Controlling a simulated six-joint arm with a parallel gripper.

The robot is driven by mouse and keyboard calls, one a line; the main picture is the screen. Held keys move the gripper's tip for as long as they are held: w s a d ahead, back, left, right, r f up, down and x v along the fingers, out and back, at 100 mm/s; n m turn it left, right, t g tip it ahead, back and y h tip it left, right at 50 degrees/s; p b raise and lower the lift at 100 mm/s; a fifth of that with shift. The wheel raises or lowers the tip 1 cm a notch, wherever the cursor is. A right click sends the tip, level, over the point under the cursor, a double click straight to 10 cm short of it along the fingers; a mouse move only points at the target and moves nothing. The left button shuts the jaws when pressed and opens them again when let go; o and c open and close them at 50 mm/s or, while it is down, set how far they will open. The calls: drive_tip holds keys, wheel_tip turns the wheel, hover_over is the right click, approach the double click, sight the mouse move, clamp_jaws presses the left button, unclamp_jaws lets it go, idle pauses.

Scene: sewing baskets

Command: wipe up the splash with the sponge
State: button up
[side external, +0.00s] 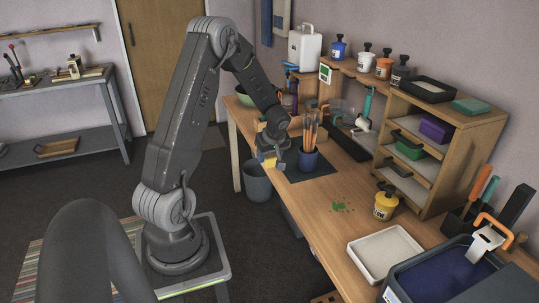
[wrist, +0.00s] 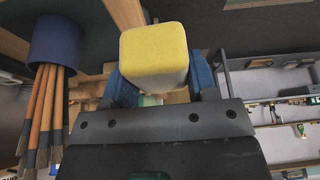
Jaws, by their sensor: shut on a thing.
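The sponge (wrist: 154,50), with a yellow face and a pale grey body, is between the blue fingers of my gripper (wrist: 155,82) in the wrist view. My gripper (side external: 270,155) is shut on it. In the side view the sponge (side external: 266,163) shows as a small yellow patch, held out by the table's left edge, left of the brush cup. The splash (side external: 341,207) is a few green spots on the bare wooden table, to the right of my gripper and well apart from the sponge. The wrist view does not show the splash.
A blue cup of brushes (side external: 308,160) stands on a dark mat beside my gripper. A yellow pot (side external: 386,204) stands just right of the splash. A white tray (side external: 385,252) lies in front. A wooden shelf unit (side external: 430,150) lines the back. A grey bin (side external: 257,183) stands below.

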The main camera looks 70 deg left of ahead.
drive_tip(key=w+d+f+m+t, duration=0.1)
drive_tip(key=w+d+m+t, duration=0.1)
drive_tip(key=w+d+m, duration=0.5)
drive_tip(key=m+t+h, duration=0.1)
drive_tip(key=m, duration=0.1)
hover_over(336, 198)
drive_tip(key=s, duration=0.2)
wheel_tip(336, 198, down, 2)
drive_tip(key=shift+d+f, duration=0.2)
drive_tip(key=shift+f, duration=1.3)
drive_tip(key=shift+d+f, duration=0.15)
drive_tip(key=shift+f, duration=1.35)
wheel_tip(336, 198, down, 2)
drive_tip(key=shift+f, duration=0.1)
drive_tip(key=shift+d, duration=0.85)
drive_tip(key=shift+c, duration=0.4)
drive_tip(key=shift+d, duration=2.8)
drive_tip(key=shift+a, duration=3.55)
drive_tip(key=shift+w+a, duration=0.15)
drive_tip(key=shift+w, duration=0.5)
drive_tip(key=shift+s+d, duration=0.1)
drive_tip(key=shift+d, duration=3.5)
drive_tip(key=shift+a, duration=3.5)
drive_tip(key=shift+a+r, duration=0.1)
drive_tip(key=shift+r, duration=0.15)
wheel_tip(336, 198, up, 8)
